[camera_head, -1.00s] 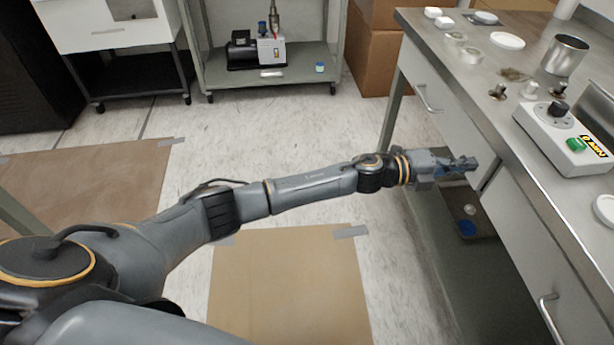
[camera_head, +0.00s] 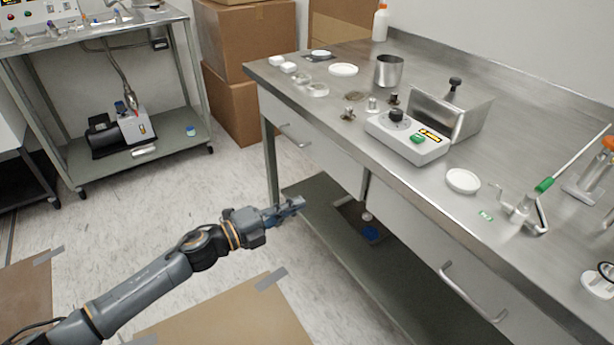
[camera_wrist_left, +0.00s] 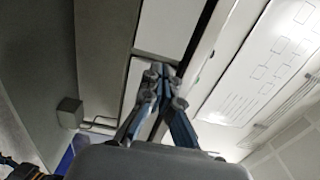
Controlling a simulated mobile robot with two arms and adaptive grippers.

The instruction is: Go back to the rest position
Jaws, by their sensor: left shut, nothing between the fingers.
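My left gripper (camera_head: 288,208) is shut and empty in the head view. It is held in the air over the floor, in front of the steel workbench (camera_head: 330,75) and just left of its drawer fronts. My left arm reaches in from the lower left. The left wrist view shows the gripper's fingertips (camera_wrist_left: 160,72) close together with nothing between them. My right gripper is in neither view.
The workbench has drawers with bar handles (camera_head: 470,298) and a lower shelf (camera_head: 330,235). On top are a control box (camera_head: 405,150), a metal cup (camera_head: 389,70) and white dishes (camera_head: 463,181). A pump (camera_head: 122,130) stands on a cart shelf at left; cardboard boxes (camera_head: 250,50) stand behind. Floor mats lie below.

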